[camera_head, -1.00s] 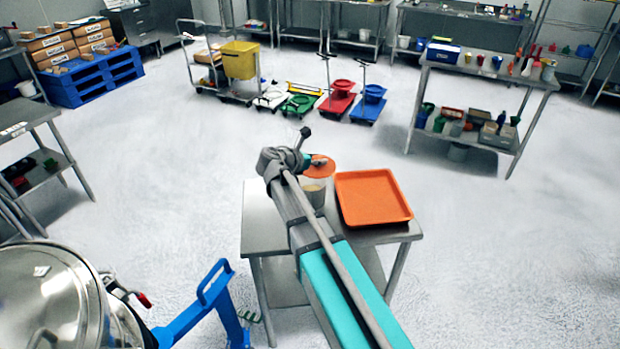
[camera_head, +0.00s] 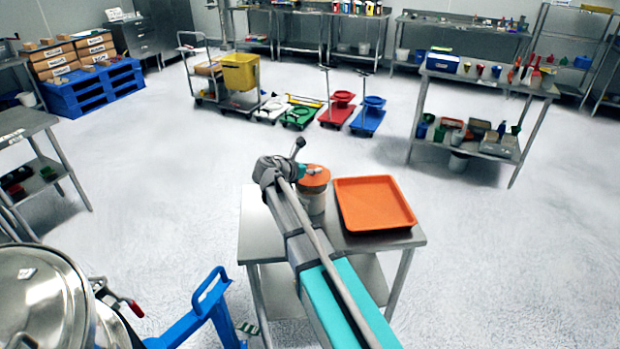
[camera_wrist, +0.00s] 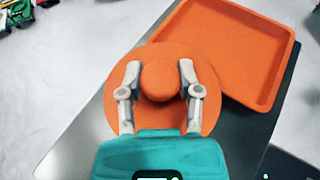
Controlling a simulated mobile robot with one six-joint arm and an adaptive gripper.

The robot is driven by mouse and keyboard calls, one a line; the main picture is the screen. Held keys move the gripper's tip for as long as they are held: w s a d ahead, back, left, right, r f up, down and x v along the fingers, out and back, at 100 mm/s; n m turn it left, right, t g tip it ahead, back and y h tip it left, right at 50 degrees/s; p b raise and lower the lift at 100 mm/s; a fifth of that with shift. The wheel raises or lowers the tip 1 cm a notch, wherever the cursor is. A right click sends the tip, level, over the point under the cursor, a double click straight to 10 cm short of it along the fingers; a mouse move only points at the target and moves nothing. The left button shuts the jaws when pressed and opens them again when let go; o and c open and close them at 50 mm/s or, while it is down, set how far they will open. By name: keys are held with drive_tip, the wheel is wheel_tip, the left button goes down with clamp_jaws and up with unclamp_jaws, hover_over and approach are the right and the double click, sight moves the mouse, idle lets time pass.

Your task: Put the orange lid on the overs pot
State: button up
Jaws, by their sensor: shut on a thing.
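The orange lid (camera_head: 314,177) is a round disc with a raised knob. In the head view it sits on or just over the mouth of the overs pot (camera_head: 312,202), a pale round pot on the small steel table (camera_head: 262,232). I cannot tell whether the lid is fully seated. My gripper (camera_wrist: 160,80) is shut on the knob of the lid (camera_wrist: 120,100), one finger on each side, in the wrist view. The lid hides the pot in the wrist view. My arm hides part of the pot's left side in the head view.
An empty orange tray (camera_head: 372,203) lies on the table right of the pot, close to the lid. A steel vessel (camera_head: 45,300) and a blue frame (camera_head: 200,310) stand at the lower left. The floor (camera_head: 480,250) right of the table is clear.

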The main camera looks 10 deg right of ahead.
sight(310, 176)
drive_tip(key=shift+w+a+f+b, duration=0.1)
drive_tip(key=shift+w+f+b, duration=0.35)
drive_tip(key=shift+f+b, duration=1.5)
drive_tip(key=shift+f, duration=0.05)
drive_tip(key=shift+f, duration=0.2)
drive_tip(key=o, duration=0.8)
drive_tip(key=shift+r, duration=0.1)
drive_tip(key=shift+o, duration=0.2)
drive_tip(key=shift+r, duration=0.15)
drive_tip(key=shift+s+a+r, duration=0.15)
drive_tip(key=p+v, duration=0.4)
drive_tip(key=v, duration=0.7)
drive_tip(key=shift+a+p, duration=0.25)
drive_tip(key=shift+p, duration=0.1)
drive_tip(key=shift+s, duration=0.15)
